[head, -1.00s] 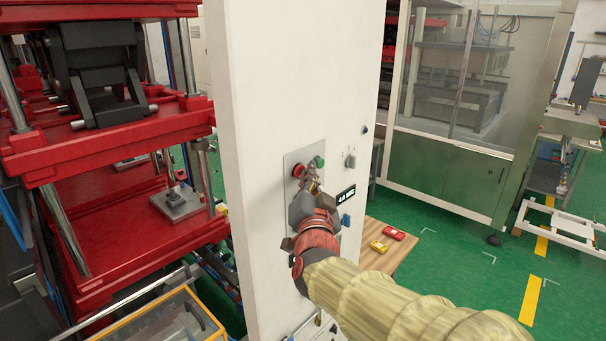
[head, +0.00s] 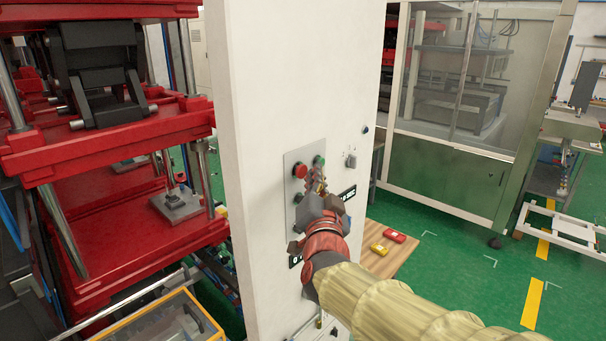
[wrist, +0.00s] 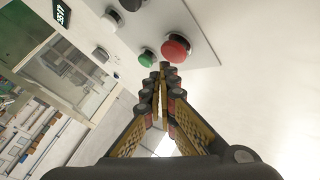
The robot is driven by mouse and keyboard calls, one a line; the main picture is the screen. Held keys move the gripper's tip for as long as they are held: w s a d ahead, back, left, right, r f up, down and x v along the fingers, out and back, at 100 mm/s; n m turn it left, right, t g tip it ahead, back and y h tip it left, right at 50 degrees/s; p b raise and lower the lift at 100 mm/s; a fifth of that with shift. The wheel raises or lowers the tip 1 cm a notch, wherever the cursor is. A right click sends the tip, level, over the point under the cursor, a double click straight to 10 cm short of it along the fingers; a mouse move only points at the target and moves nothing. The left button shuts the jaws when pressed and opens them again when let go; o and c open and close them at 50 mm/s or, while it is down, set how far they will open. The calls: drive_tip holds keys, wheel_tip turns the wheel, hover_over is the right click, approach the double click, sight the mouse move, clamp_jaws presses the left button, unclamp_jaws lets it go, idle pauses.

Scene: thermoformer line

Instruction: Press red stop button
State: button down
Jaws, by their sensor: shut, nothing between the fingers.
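The red stop button (head: 300,171) is a round mushroom cap at the upper left of a grey control plate (head: 294,158) on a white cabinet panel. In the wrist view the red button (wrist: 176,47) shows just beyond my fingertips, with a small green button (wrist: 146,58) beside it. The green button also shows in the head view (head: 319,161). My gripper (head: 318,184) is shut and empty, in front of the plate, to the right of and slightly below the red button. In the wrist view my closed fingertips (wrist: 163,68) appear apart from the red cap, though the exact gap is hard to tell.
A dark knob (head: 351,160) and a small display (head: 348,194) sit right of the plate. A red press (head: 110,140) stands left of the panel. A wooden table (head: 378,258) with yellow and red boxes stands behind at right. Green floor is open farther right.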

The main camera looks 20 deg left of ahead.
drive_tip(key=d+b, duration=0.1)
drive_tip(key=s+d+b, duration=0.1)
drive_tip(key=d, duration=0.1)
drive_tip(key=s+d+b, duration=0.1)
drive_tip(key=shift+d, duration=0.3)
idle(0.8)
